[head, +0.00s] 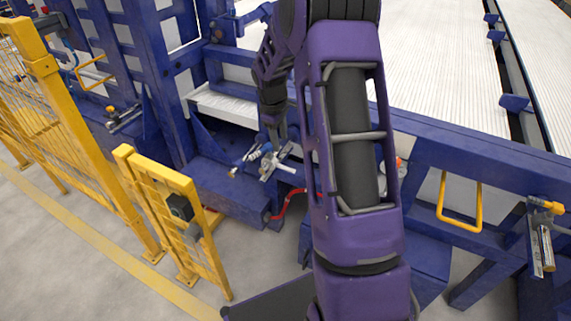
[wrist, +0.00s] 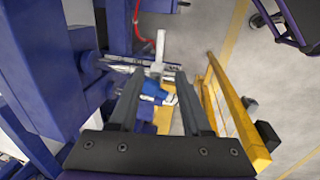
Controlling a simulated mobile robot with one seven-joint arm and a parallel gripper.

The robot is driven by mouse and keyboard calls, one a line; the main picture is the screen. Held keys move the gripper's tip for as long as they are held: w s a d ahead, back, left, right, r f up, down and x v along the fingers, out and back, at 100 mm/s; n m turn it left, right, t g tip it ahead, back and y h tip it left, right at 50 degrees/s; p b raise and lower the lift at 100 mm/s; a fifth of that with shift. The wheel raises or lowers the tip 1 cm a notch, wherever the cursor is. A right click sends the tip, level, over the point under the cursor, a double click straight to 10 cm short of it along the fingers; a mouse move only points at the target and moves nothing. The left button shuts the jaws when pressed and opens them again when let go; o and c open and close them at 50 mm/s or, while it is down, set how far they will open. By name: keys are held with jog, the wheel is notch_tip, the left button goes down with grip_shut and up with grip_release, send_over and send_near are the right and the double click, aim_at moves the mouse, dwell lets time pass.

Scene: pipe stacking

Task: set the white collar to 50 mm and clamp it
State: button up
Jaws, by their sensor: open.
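My gripper (wrist: 158,80) is open in the wrist view, its two dark fingers on either side of a small fitting. The fitting has a blue part (wrist: 153,88) between the fingers and a pale upright piece (wrist: 160,48) just beyond the tips. A grey metal rod (wrist: 118,59) runs crosswise there. I cannot tell which pale piece is the white collar, nor read any scale. In the head view my gripper (head: 277,128) points down just above the fitting (head: 268,158), partly hidden behind my arm. Whether the fingers touch it is unclear.
Blue steel frame (head: 215,190) surrounds the fitting. A red hose (head: 285,205) hangs below it. Yellow fencing (head: 165,195) stands at the left, and also close on the right in the wrist view (wrist: 235,110). Similar fittings sit at far left (head: 125,117) and right (head: 541,238).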

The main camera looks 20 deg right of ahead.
aim_at(284, 167)
jog(key=f, duration=0.4)
jog(key=w+d+f, duration=0.1)
jog(key=f, duration=0.3)
jog(key=d+f, duration=0.1)
jog(key=f, duration=0.3)
jog(key=shift+w+b, duration=0.2)
jog(key=shift+b, duration=0.2)
grip_shut()
dwell(0.7)
